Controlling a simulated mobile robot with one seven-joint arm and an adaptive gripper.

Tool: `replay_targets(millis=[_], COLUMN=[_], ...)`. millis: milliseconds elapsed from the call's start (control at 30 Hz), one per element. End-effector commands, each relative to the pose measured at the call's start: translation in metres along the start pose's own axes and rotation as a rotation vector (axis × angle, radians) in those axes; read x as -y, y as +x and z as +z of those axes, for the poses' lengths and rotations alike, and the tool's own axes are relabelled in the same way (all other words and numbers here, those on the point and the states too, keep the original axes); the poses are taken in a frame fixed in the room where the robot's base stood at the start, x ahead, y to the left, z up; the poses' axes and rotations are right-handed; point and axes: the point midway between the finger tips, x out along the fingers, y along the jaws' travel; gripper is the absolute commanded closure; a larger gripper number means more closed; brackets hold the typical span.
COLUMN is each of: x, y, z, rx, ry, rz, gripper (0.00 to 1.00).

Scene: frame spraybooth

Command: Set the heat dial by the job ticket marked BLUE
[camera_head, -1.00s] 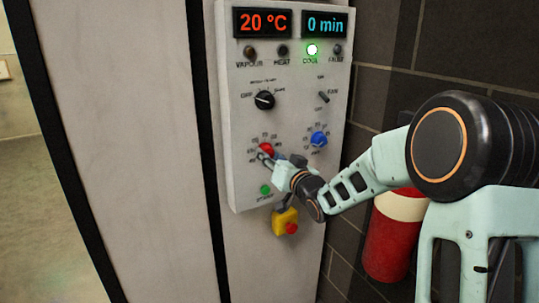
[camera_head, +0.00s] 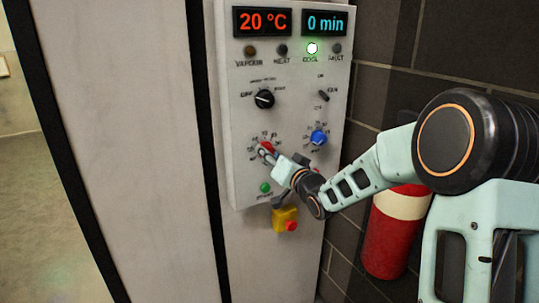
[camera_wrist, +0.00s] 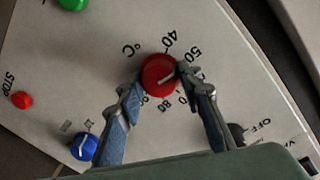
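The red heat dial (camera_wrist: 158,75) sits on the grey control panel, ringed by numbers; 40 and 50 are readable in the wrist view. Its white pointer line points up and right, a little below the 50. It also shows, partly covered, in the head view (camera_head: 267,147). My gripper (camera_wrist: 160,78) has one finger on each side of the dial, with the tips close to its rim. The fingers are spread; I see no clear grip on it. The display (camera_head: 262,22) reads 20 °C. No job ticket is visible in either view.
A blue dial (camera_head: 318,138) is right of the red one, and a black selector (camera_head: 264,99) is above. A green start button (camera_head: 265,188) and a yellow box with a red stop button (camera_head: 285,219) are below. A red cylinder (camera_head: 393,235) stands behind my arm.

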Motion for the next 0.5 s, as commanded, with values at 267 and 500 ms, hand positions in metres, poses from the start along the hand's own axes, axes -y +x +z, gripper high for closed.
replay_targets(millis=[267, 500], x=[0.0, -0.0002], y=[0.0, -0.0062], z=[0.0001, -0.0006], rx=[0.0, 0.0], ry=[0.0, -0.001], rz=[0.0, 0.001], gripper=[0.51, 0.51])
